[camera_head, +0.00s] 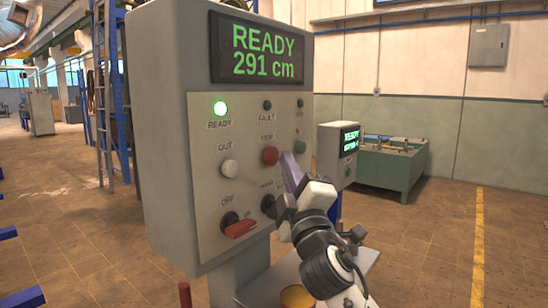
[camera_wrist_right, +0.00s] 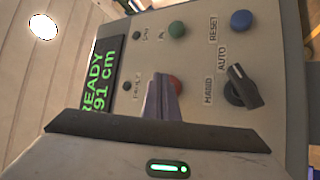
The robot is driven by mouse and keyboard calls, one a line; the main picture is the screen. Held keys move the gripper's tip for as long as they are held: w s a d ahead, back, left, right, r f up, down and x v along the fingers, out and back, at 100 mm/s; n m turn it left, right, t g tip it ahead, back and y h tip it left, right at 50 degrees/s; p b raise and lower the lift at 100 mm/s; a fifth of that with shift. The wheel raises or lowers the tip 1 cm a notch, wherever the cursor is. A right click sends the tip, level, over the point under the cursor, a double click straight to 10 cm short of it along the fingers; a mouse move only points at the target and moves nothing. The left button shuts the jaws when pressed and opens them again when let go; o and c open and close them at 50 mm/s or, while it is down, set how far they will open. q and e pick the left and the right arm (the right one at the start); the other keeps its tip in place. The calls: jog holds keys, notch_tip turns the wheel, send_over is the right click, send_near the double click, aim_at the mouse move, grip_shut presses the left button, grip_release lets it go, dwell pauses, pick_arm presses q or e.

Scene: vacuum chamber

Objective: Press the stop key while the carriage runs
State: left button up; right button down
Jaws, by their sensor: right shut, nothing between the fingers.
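The red stop key (camera_head: 270,155) sits under its STOP label on the grey control panel (camera_head: 190,230). In the right wrist view the stop key (camera_wrist_right: 177,84) is partly hidden behind my fingers. My right gripper (camera_head: 289,160) is shut and empty. Its purple fingertips (camera_wrist_right: 160,84) are just right of the stop key in the head view; I cannot tell whether they touch the panel. I cannot make out the carriage. My left gripper is not in view.
The panel also has a white OUT key (camera_head: 230,168), a green key (camera_head: 300,146), a red OFF switch (camera_head: 240,227), a HAND/AUTO knob (camera_wrist_right: 243,88) and a blue RESET key (camera_wrist_right: 241,21). A second box (camera_head: 335,165) and a green bench (camera_head: 390,168) stand behind. Floor at right is clear.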

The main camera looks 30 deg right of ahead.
jog(key=s, duration=0.1)
jog(key=s+d, duration=0.1)
jog(key=s, duration=0.1)
jog(key=s+d, duration=0.1)
jog(key=shift+s+p, duration=0.3)
jog(key=shift+p, duration=0.05)
dwell(0.8)
